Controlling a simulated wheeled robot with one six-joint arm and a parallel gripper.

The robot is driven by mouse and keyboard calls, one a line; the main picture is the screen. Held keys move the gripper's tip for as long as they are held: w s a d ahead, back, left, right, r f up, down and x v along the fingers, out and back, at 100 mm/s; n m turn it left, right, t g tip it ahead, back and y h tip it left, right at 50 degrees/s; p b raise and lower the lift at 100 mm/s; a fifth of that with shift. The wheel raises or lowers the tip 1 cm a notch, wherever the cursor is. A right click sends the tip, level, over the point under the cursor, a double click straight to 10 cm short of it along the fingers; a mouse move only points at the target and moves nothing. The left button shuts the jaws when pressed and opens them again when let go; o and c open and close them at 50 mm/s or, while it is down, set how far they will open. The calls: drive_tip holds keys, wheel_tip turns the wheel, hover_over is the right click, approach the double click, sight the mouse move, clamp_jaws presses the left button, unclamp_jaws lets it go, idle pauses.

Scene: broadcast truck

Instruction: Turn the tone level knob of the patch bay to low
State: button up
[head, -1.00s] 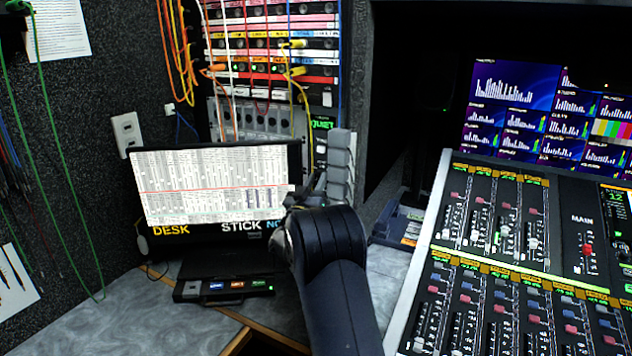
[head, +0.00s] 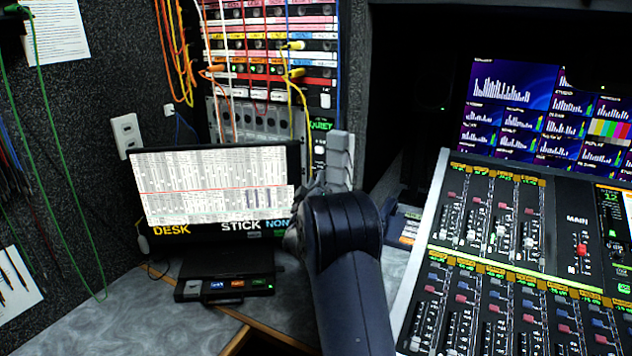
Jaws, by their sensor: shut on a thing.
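The patch bay (head: 270,57) stands at the back, a rack with rows of coloured label strips and plugged cords. Below its rows, a small panel with a green QUIET label (head: 322,125) and a pale switch (head: 319,151) shows at the right. My gripper (head: 322,183) is in front of the panel's lower part, at the end of my dark arm. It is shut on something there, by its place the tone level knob. The knob and the fingertips are hidden behind my wrist and a grey segmented piece, so the knob's setting cannot be seen.
A screen (head: 215,188) with a printed sheet and a dark unit (head: 224,286) stand left of my arm on the grey counter (head: 110,325). A mixing desk (head: 490,260) fills the right. Orange, white, red and yellow cords hang over the rack.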

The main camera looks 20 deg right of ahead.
idle(0.3)
drive_tip(key=o, duration=1)
